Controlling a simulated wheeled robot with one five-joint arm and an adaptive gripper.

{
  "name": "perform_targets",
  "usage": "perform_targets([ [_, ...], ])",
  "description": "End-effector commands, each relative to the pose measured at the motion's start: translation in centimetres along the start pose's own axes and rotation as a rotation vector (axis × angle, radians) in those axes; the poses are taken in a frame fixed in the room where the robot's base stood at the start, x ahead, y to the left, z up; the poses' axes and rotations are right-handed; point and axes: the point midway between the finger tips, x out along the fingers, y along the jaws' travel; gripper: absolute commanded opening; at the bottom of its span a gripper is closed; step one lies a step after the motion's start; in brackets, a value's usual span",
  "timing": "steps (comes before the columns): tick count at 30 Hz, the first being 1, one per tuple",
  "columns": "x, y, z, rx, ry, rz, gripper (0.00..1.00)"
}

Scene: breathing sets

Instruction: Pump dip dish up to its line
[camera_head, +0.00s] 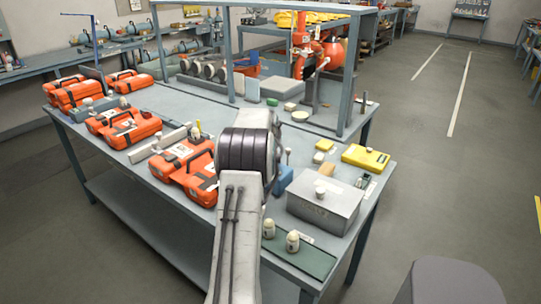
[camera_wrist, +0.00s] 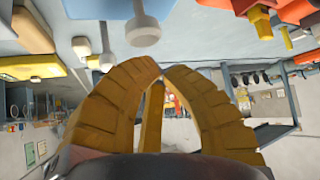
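In the head view my arm hides the gripper. I cannot tell for sure which thing is the dip dish or its pump. A small round pale dish (camera_head: 300,116) sits toward the back of the bench. A grey box (camera_head: 326,205) with a white knob on top stands at the right front. Grey and white knobs on stems (camera_wrist: 142,30) show close beyond the fingers in the wrist view. No fill line is readable.
Orange cases (camera_head: 190,165) crowd the bench's left and middle. A yellow case (camera_head: 366,158) lies at the right. Two white bottles (camera_head: 292,241) stand on a green strip (camera_head: 317,263) at the front. A blue-grey frame (camera_head: 356,70) rises at the back.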

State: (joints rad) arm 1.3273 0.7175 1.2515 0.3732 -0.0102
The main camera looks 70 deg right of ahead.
Motion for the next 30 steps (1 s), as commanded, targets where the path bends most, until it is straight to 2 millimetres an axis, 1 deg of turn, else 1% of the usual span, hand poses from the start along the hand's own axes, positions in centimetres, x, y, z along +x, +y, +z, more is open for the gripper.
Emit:
perform_targets([
  [15,-3.1,0.0,-3.2,0.0,0.002,0.0,0.0],
  [19,-3.4,0.0,-3.5,0.0,0.001,0.0,0.0],
  [30,-3.3,0.0,-3.4,0.0,0.001,0.0,0.0],
])
